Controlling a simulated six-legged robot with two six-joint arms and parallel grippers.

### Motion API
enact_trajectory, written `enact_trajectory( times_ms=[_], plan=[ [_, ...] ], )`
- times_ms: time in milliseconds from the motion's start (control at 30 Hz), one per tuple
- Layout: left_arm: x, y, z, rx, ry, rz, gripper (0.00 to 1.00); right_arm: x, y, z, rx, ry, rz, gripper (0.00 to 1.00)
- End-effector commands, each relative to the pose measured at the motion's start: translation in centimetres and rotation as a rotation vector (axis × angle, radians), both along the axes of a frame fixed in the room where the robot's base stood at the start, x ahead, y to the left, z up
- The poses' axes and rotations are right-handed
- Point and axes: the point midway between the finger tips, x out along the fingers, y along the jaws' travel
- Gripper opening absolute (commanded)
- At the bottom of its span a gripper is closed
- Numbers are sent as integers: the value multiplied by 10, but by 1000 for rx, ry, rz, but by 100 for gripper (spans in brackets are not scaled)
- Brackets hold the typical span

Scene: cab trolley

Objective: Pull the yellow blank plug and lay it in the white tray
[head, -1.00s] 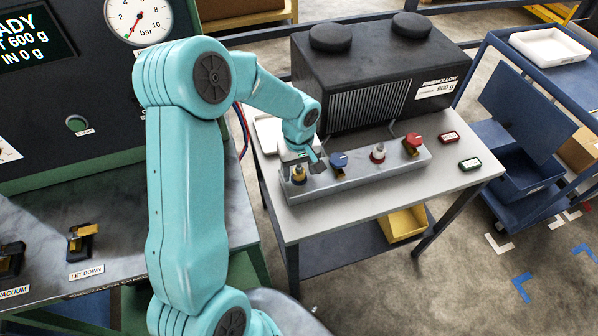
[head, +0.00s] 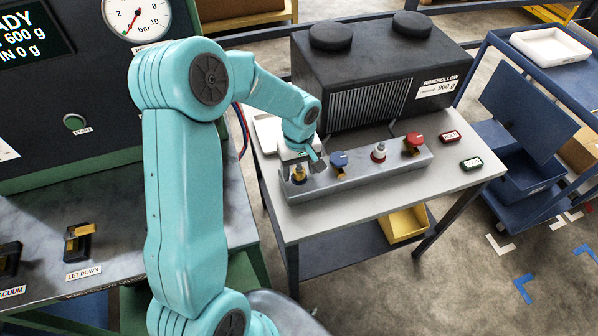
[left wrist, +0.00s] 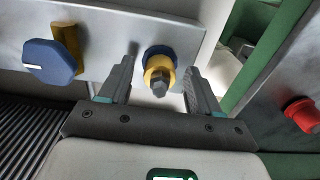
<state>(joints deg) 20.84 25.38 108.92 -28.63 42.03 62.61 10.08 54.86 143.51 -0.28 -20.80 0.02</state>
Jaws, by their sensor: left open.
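The yellow blank plug (head: 299,174) sits at the left end of the grey manifold bar on the bench. In the left wrist view the plug (left wrist: 159,73) has a blue collar behind it and a grey hex tip pointing toward the camera. My left gripper (head: 307,163) is at the plug, with its arm coming in from the left. In the left wrist view its open fingers (left wrist: 160,88) stand either side of the plug, with gaps visible on both sides. A white tray (head: 264,131) lies behind the wrist, partly hidden. My right gripper is not in view.
A black ribbed unit (head: 375,70) stands behind. Another white tray (head: 549,50) is on the blue cart at right. The bench front is clear.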

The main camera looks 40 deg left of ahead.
Motion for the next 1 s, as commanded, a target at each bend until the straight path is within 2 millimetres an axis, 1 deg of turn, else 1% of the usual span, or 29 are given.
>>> enact_trajectory(
  times_ms=[167,200,267,300,367,400,633,1000],
  plan=[
    [0,0,0,0,-1,0,63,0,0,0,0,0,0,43],
    [0,0,0,0,-1,0,60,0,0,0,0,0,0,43],
    [0,0,0,0,-1,0,40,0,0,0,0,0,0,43],
    [0,0,0,0,-1,0,27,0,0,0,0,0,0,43],
    [0,0,0,0,-1,0,7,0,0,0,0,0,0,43],
    [0,0,0,0,-1,0,0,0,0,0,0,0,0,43],
    [0,0,3,0,-2,0,0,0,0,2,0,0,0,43],
    [1,0,19,0,-4,1,0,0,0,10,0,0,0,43]
  ],
)
